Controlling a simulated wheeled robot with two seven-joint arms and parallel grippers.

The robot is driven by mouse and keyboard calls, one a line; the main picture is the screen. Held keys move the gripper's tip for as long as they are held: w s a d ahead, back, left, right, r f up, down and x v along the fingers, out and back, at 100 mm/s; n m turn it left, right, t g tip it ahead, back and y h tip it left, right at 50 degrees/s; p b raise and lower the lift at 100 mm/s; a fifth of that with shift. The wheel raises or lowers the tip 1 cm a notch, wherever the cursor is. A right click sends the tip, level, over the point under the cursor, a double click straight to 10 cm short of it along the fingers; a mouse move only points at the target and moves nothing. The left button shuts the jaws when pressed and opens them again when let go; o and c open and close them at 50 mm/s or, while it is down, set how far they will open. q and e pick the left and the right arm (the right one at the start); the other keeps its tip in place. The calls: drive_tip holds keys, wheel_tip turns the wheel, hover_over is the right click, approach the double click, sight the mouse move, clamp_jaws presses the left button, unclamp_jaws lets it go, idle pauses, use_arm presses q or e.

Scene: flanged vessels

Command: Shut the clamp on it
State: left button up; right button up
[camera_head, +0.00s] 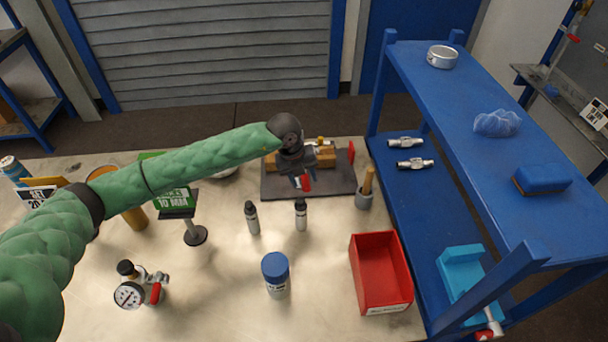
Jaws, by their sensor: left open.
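A dark fixture board (335,186) lies at the back middle of the table and carries a wooden block (327,158) with a small brass-coloured part (320,141) on top. A red upright piece (351,152) stands at the board's right end. It may belong to the clamp; I cannot tell the clamp's position. My left gripper (301,182) is over the front left of the board, pointing down and open. A red piece (307,184) shows at its fingertips; contact is unclear. The gripper hides part of the fixture. My right gripper is out of view.
Two dark bottles (252,217) (301,215) stand in front of the board. A blue-capped jar (276,275), red bin (380,272), grey cup (364,200), gauge (130,294) and sign stand (195,235) surround them. A blue shelf cart (460,110) borders the table's right.

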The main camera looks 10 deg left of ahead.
use_arm(q)
drive_tip(key=shift+f, duration=0.3)
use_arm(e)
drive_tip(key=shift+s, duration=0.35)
use_arm(q)
drive_tip(key=shift+c, duration=0.5)
clamp_jaws()
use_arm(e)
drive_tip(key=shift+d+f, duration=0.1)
